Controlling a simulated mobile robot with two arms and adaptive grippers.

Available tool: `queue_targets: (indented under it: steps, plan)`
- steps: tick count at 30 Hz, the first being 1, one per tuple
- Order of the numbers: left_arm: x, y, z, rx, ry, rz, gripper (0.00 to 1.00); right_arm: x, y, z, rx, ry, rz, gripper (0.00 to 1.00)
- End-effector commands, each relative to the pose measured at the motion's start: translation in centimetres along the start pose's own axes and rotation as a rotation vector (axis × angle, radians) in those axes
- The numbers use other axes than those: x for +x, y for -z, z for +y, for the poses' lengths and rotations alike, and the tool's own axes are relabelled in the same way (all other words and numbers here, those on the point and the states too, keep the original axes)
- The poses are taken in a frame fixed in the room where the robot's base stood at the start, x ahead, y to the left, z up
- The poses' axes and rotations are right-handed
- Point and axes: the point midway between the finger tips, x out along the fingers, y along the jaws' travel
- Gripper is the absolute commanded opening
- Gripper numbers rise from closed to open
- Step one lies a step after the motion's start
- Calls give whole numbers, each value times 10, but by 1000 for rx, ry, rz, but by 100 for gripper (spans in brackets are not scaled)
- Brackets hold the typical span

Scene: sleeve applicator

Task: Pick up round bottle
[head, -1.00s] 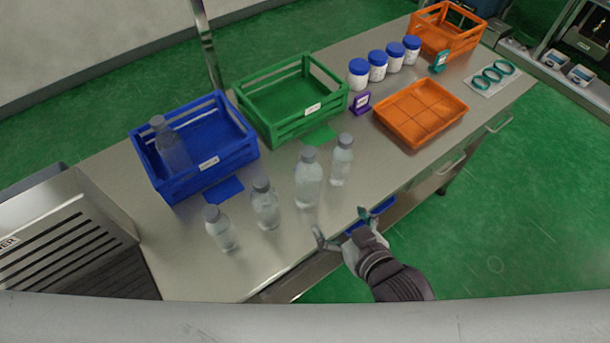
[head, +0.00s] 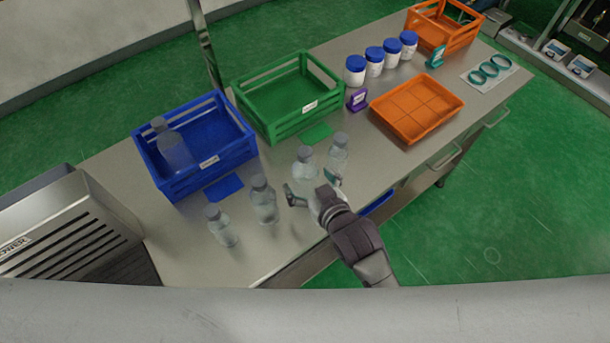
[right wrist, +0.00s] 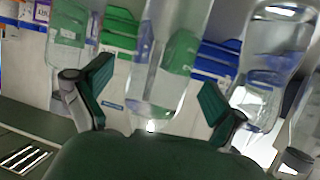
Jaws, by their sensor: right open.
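Several clear bottles with grey caps stand upright in a row on the steel table. From the left these are a first bottle (head: 221,228), a second bottle (head: 263,203), a third bottle (head: 304,168) and a fourth bottle (head: 339,156). I cannot tell for sure which is the round one. My right gripper (head: 311,187) is open in front of the third bottle and hides its lower part. In the right wrist view, this bottle (right wrist: 170,50) stands between the open fingers, with a waisted bottle (right wrist: 265,85) to the right. My left gripper is not in view.
Another clear bottle (head: 173,146) stands in the blue crate (head: 208,172). A green crate (head: 304,118), an orange tray (head: 417,134) and several blue-lidded jars (head: 374,62) stand farther along. The neighbouring bottles leave little room beside my gripper.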

Motion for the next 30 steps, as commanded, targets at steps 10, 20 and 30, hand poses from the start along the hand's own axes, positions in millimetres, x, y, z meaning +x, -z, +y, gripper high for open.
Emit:
queue_targets:
  steps: [10, 20, 30]
  plan:
    - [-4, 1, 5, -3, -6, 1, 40, 19, 0, 0, 0, 0, 1, 96]
    - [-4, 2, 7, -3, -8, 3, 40, 19, 0, 0, 0, 0, 0, 50]
    - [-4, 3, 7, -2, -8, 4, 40, 19, 2, 0, 0, 0, 6, 3]
